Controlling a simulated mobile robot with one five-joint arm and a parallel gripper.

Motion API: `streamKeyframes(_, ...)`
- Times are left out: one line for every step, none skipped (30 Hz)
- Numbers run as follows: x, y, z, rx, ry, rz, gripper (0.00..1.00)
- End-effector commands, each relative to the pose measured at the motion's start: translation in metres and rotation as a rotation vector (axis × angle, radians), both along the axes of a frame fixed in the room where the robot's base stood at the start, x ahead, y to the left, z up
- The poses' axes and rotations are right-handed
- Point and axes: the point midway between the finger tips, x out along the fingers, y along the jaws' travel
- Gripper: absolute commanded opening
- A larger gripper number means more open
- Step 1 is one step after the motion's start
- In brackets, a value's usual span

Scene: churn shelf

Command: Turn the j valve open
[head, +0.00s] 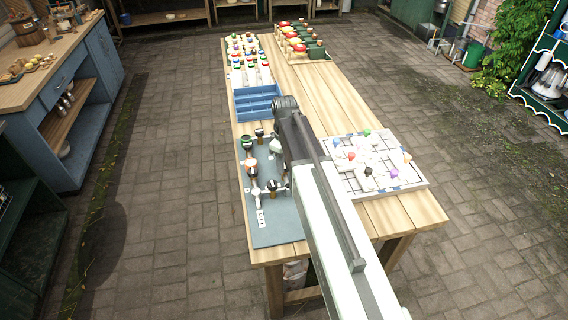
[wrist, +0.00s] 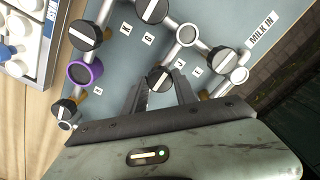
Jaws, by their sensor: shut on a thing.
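The valve panel is a blue-grey board (head: 278,236) on the near left of the wooden table in the head view, carrying pipes and several valves. My gripper (wrist: 162,88) is shut on a black valve knob (wrist: 160,77), with one finger on each side. The knob's white bar is slanted, and its lower part is hidden by my gripper. I cannot confirm that its tag reads J. In the head view my arm hides part of the panel.
Other black knobs (wrist: 86,36) and a purple-ringed fitting (wrist: 85,71) stand close to my gripper. A white gridded tray (head: 411,184) with small pieces lies right of my arm. A blue divided crate (head: 257,104) stands behind the panel. The table's middle right (head: 335,95) is clear.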

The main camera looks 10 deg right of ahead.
Motion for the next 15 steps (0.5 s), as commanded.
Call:
streamKeyframes(-0.002, -0.0002, -0.0005, -0.002, 0.006, 0.001, 0.0)
streamKeyframes(-0.002, -0.0002, -0.0005, -0.002, 0.006, 0.0, 0.0)
streamKeyframes(-0.002, -0.0002, -0.0005, -0.002, 0.006, 0.0, 0.0)
streamKeyframes(-0.002, -0.0002, -0.0005, -0.002, 0.006, 0.0, 0.0)
streamKeyframes(-0.002, -0.0002, -0.0005, -0.002, 0.006, 0.0, 0.0)
streamKeyframes(-0.002, -0.0002, -0.0005, -0.001, 0.006, 0.0, 0.45)
streamKeyframes(-0.002, -0.0002, -0.0005, -0.002, 0.006, 0.0, 0.53)
streamKeyframes(-0.0018, -0.0001, -0.0004, -0.001, 0.005, 0.0, 0.56)
streamKeyframes(-0.0016, -0.0001, -0.0004, -0.001, 0.005, 0.0, 0.56)
streamKeyframes(-0.0015, -0.0001, -0.0004, -0.001, 0.004, 0.0, 0.56)
streamKeyframes(-0.0013, 0.0, -0.0003, -0.001, 0.004, 0.0, 0.56)
streamKeyframes(-0.0011, 0.0, -0.0003, -0.001, 0.004, 0.0, 0.56)
streamKeyframes(-0.001, 0.0, -0.0003, 0.0, 0.003, 0.0, 0.56)
streamKeyframes(-0.0009, 0.0001, -0.0002, -0.001, 0.002, 0.0, 0.56)
streamKeyframes(-0.0007, 0.0001, -0.0002, -0.001, 0.002, 0.0, 0.56)
